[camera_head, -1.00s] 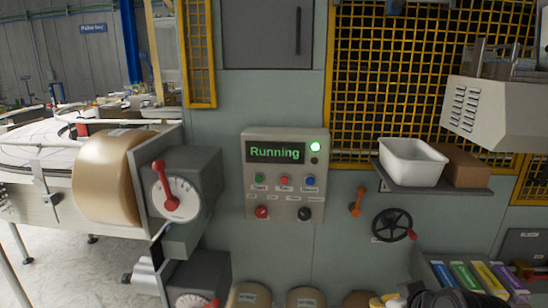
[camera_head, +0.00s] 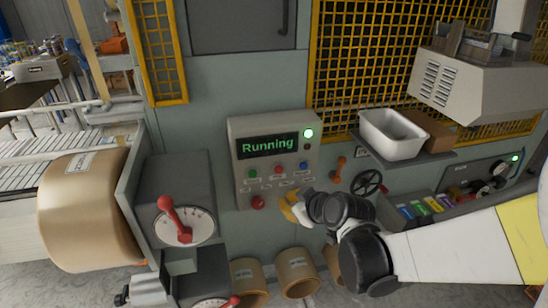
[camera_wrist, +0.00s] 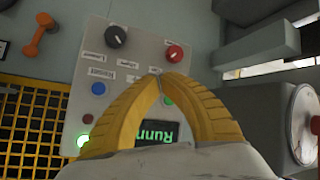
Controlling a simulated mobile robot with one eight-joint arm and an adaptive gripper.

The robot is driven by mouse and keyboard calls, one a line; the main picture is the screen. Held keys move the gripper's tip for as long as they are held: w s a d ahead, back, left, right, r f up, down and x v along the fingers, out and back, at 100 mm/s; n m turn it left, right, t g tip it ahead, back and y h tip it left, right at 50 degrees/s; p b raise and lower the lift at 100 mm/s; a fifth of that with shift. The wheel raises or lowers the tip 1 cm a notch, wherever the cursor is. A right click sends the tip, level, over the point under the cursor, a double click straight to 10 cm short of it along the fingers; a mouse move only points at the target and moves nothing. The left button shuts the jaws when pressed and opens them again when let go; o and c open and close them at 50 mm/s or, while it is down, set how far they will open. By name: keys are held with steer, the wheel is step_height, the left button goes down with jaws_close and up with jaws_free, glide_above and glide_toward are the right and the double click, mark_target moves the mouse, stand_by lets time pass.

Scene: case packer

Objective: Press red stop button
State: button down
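The grey control panel (camera_head: 230,140) reads "Running" beside a lit green lamp (camera_head: 308,133). A row holds a green button (camera_head: 252,173), a small red button (camera_head: 278,170) and a blue button (camera_head: 303,166). A larger red knob-like button (camera_head: 258,203) sits below at left; it shows in the wrist view (camera_wrist: 174,54). My gripper (camera_head: 286,200) is in front of the panel's lower right. In the wrist view its yellow fingertips (camera_wrist: 158,74) meet with nothing between them, just beside the larger red button. The fingers hide the small red button there. Contact with the panel cannot be told.
A black knob (camera_wrist: 116,36) is beside the larger red button. A grey dial box with a red lever (camera_head: 172,215) juts out left of the panel. A white bin (camera_head: 392,134) on a shelf, an orange handle (camera_head: 338,168) and a black handwheel (camera_head: 366,182) are right.

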steer(key=shift+d, duration=0.2)
glide_toward(274, 177)
steer(key=shift+s+f+x, duration=0.1)
steer(key=shift+s+x, duration=0.05)
steer(key=shift+x, duration=0.65)
steer(key=shift+s+f+x, duration=0.1)
steer(key=shift+f+x, duration=0.05)
steer(key=shift+x, duration=0.65)
steer(key=shift+s+f+x, duration=0.1)
steer(key=shift+s+x, duration=0.05)
steer(key=shift+x, duration=0.65)
steer(key=shift+w+a, duration=0.1)
steer(key=shift+a, duration=0.1)
steer(key=shift+w+a+b, duration=0.1)
steer(key=shift+w+b, duration=0.2)
steer(key=shift+w+a, duration=0.1)
steer(key=shift+w, duration=0.35)
steer(key=shift+s, duration=0.2)
stand_by(0.3)
steer(key=shift+s+d, duration=0.25)
steer(key=shift+s, duration=0.45)
